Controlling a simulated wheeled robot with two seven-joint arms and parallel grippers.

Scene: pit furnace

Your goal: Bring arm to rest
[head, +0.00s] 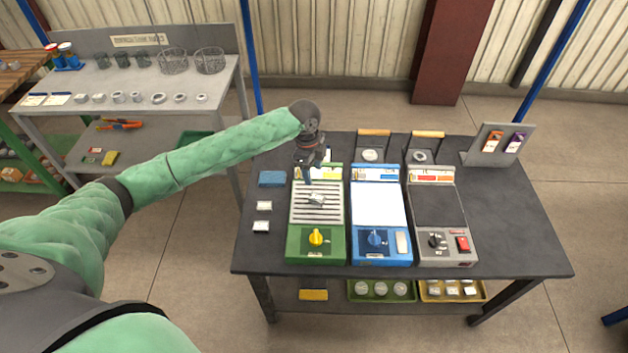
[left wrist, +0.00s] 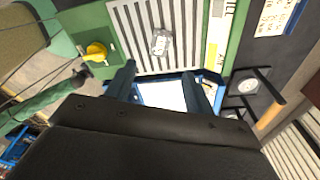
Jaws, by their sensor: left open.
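My left arm reaches in from the left in the head view, and its gripper (head: 308,172) hangs over the back part of the green unit (head: 297,243) on the dark table. In the left wrist view the two fingers of the left gripper (left wrist: 160,88) stand apart with nothing between them. A small metal piece (head: 316,199) lies on the slatted top of the green unit, apart from the fingers; it also shows in the left wrist view (left wrist: 161,43). My right gripper is in neither view.
A blue unit (head: 378,206) and a grey unit (head: 437,206) stand to the right of the green one. A blue block (head: 272,178) and two small pale pieces lie left of it.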

